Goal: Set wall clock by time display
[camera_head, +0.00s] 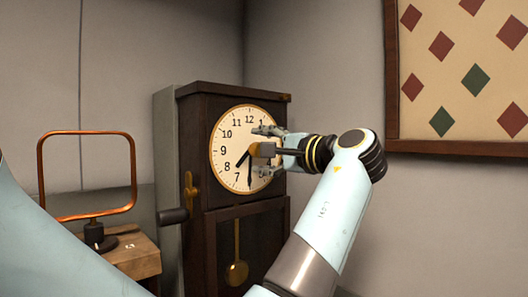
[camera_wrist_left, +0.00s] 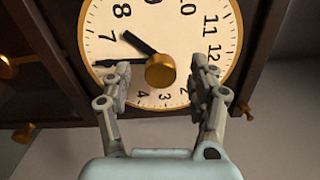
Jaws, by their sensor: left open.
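The wall clock (camera_head: 226,130) has a dark wooden case and a round cream dial with black numerals. Its short thick hand points between 7 and 8, and its long thin hand points at about 6. A brass knob (camera_wrist_left: 160,70) sits at the dial's centre. My left gripper (camera_head: 268,150) is in front of the dial, partly hiding its right side. In the left wrist view its open fingers (camera_wrist_left: 160,85) appear on either side of the knob, with gaps. No time display with readable digits shows. My right gripper is not in view.
A copper-rimmed rectangular frame (camera_head: 134,170) stands on a small wooden table (camera_head: 140,262) to the left. A brass pendulum (camera_head: 237,272) hangs in the lower case. A diamond-patterned panel (camera_head: 455,75) hangs on the right wall.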

